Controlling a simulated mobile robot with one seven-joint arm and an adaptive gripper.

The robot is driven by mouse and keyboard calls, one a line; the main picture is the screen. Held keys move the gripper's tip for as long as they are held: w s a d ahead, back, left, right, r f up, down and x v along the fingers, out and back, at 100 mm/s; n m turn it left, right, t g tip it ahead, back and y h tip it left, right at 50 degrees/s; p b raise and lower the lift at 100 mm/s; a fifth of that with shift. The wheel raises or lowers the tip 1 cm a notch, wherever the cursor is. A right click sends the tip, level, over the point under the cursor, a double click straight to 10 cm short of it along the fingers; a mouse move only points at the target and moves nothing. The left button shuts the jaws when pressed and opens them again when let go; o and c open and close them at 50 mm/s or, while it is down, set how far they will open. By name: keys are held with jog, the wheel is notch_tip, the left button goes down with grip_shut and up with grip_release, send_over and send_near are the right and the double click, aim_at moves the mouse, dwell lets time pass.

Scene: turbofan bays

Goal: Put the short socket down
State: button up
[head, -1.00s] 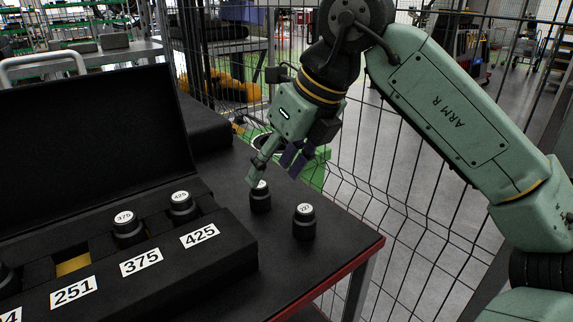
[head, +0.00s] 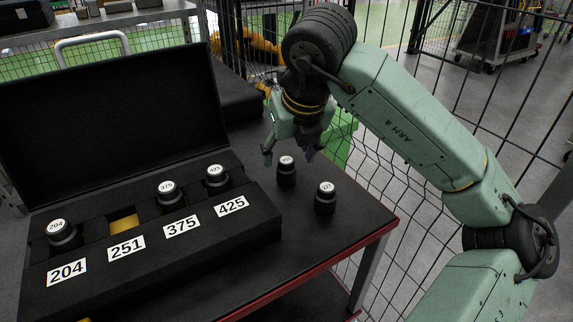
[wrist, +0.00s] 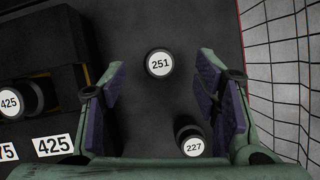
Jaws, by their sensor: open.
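Two dark sockets with white caps stand upright on the black table. The one marked 251 (head: 286,173) also shows in the wrist view (wrist: 160,64). The one marked 227 (head: 325,199) stands nearer the front edge and also shows in the wrist view (wrist: 190,138). I cannot tell which is shorter. My gripper (head: 289,153) is open and empty, above the 251 socket. In the wrist view 251 lies between and beyond the fingertips, apart from both.
An open black case (head: 150,232) on the left has slots labelled 204, 251, 375 and 425. The 251 slot (head: 124,224) is empty and shows yellow; the other labelled slots hold sockets. A wire fence (head: 400,150) stands behind and right of the table.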

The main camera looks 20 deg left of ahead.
aim_at(286, 170)
jog(key=shift+x, duration=1.4)
jog(key=shift+d, duration=0.1)
jog(key=shift+c, duration=0.2)
grip_shut()
